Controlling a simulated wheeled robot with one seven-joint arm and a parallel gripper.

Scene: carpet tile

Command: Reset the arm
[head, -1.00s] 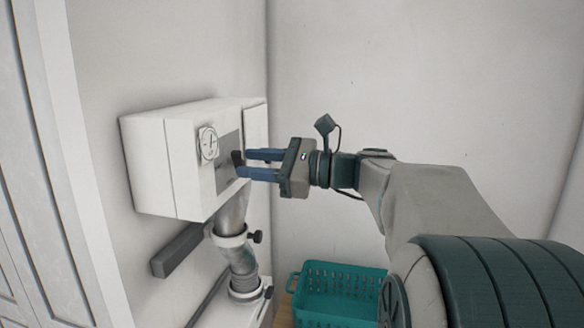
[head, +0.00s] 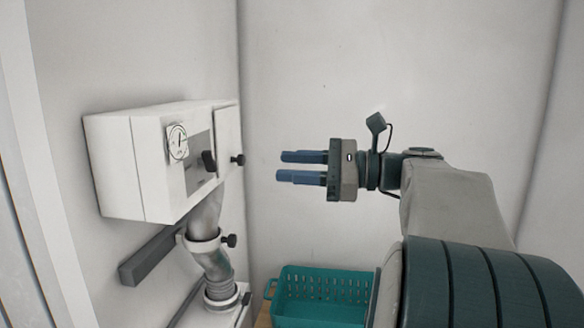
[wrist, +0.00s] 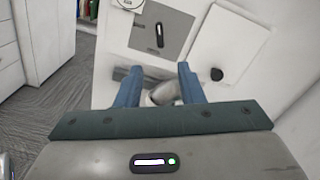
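My gripper (head: 300,168) is in the middle of the head view, off to the right of the white wall box and clear of it. Its two blue fingers point left and stand apart with nothing between them. In the wrist view the fingers (wrist: 160,84) are spread, with the grey pipe (wrist: 163,93) showing in the gap beyond them. The white wall box (head: 155,160) has a round dial (head: 177,142), a dark handle (head: 209,160) on a grey panel and a black knob (head: 238,160) on its right part.
A grey pipe (head: 213,262) with a clamp runs down below the box. A dark grey bar (head: 150,258) sticks out from the left wall under it. A teal basket (head: 322,296) stands low against the back wall. The space around my gripper is free.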

